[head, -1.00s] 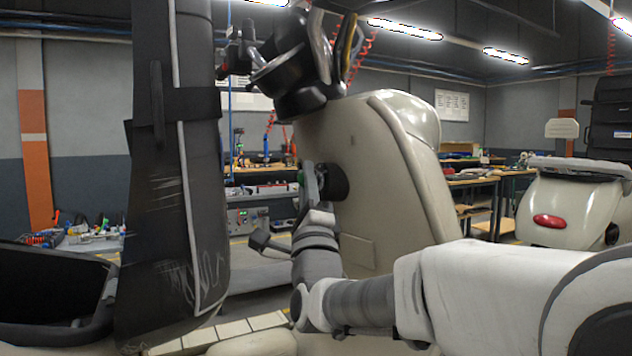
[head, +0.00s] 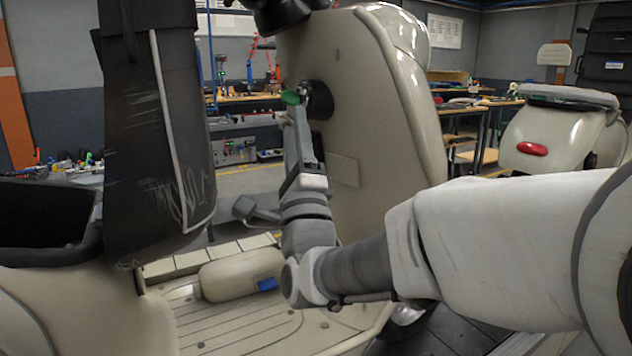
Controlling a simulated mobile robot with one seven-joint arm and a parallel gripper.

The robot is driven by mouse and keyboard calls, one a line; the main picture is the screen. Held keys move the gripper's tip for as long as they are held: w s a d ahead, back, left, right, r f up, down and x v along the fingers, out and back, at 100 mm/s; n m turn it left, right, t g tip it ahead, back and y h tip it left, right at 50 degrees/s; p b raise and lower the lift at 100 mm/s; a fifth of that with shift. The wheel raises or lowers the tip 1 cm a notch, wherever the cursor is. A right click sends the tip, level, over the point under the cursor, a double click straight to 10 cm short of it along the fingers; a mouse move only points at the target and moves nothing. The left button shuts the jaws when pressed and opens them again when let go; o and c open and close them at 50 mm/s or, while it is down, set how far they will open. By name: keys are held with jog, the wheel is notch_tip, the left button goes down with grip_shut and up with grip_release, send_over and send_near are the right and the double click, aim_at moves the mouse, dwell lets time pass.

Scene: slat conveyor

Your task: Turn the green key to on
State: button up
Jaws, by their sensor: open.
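The green key (head: 290,98) sits in a round black ignition lock (head: 317,100) on the inner face of the scooter's cream front shield (head: 370,110). Its green head points left, out from the lock. My gripper (head: 291,114) is just below the key, with its fingers pointing up at it. The jaws are open. The fingertips lie very near the key's head, and I cannot tell whether they touch it. My fingers and wrist cover part of the shield below the lock. Any marking for on or off is too small to read.
The scooter's black seat (head: 155,130) stands upright at the left, beside an open black compartment (head: 45,215). The cream footboard (head: 230,320) lies below, with a small blue item (head: 267,284) near it. A second cream scooter (head: 560,135) stands at the right. Workbenches line the back.

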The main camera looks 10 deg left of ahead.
jog(key=v, duration=0.9)
jog(key=shift+s+f, duration=0.2)
jog(key=shift+d, duration=0.1)
jog(key=d+f+n+g+h, duration=0.5)
jog(key=d+f+n+g, duration=0.6)
jog(key=n, duration=0.1)
jog(key=s+d+f+n+g+h, duration=0.1)
jog(key=s+d+f+n+g, duration=0.3)
jog(key=s, duration=0.4)
jog(key=s+d+f+n+g+h, duration=0.2)
jog(key=s+d+f+g, duration=0.15)
jog(key=s+d, duration=0.35)
notch_tip(320, 180, up, 25)
jog(key=s+p, duration=0.1)
jog(key=p, duration=2.3)
jog(key=shift+s+p, duration=0.2)
jog(key=shift+p, duration=0.1)
